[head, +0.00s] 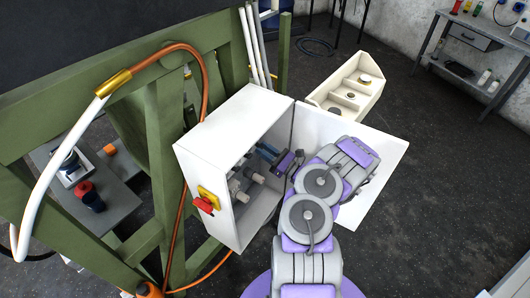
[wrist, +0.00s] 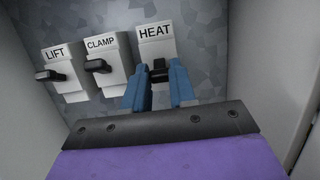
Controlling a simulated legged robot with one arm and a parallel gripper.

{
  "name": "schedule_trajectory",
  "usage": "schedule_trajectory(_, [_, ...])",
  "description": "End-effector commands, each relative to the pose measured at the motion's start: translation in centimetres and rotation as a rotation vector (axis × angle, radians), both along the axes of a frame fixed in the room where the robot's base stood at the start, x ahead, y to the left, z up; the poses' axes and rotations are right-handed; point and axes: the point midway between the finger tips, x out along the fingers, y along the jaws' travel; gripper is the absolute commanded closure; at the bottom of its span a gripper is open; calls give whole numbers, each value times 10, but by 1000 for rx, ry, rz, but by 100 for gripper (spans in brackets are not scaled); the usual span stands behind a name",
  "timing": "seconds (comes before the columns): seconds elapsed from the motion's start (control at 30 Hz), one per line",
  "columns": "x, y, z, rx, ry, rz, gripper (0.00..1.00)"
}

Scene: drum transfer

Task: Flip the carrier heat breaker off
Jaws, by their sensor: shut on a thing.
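The HEAT breaker (wrist: 155,44) is a pale block with a black lever (wrist: 159,66), at the right end of a row in the wrist view. The LIFT breaker (wrist: 57,55) and CLAMP breaker (wrist: 102,45) are to its left, their black levers sticking out. My gripper (wrist: 158,72) has its blue fingers on either side of the HEAT lever, shut on it. In the head view my gripper (head: 268,153) reaches into the open white cabinet (head: 222,122). The HEAT label is readable; the lever's lower part is partly hidden by the fingers.
The cabinet door (head: 385,160) stands open at the right, beside my arm. A red knob on a yellow plate (head: 207,200) is on the cabinet's outer side. A green frame (head: 165,130) with hoses stands at the left. A cream bin (head: 348,88) is behind.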

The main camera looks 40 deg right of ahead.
Motion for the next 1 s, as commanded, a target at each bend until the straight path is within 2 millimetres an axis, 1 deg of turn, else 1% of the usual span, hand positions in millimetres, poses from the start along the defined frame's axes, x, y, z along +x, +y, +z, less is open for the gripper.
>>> schedule_trajectory(0.03, [1,-1,-9,7,-22,-5,100])
schedule_trajectory(0.1, [0,-1,-10,15,-45,-6,100])
schedule_trajectory(0.23, [0,-1,-9,23,-70,-5,100])
schedule_trajectory(0.53, [-1,-1,-8,25,-71,-4,100])
schedule_trajectory(0.57, [-1,0,-8,25,-70,-4,73])
schedule_trajectory(0.6, [-1,0,-8,25,-70,-4,69])
schedule_trajectory(0.8, [-1,0,-7,25,-73,-2,50])
schedule_trajectory(1.0, [-1,2,-6,23,-75,-2,49])
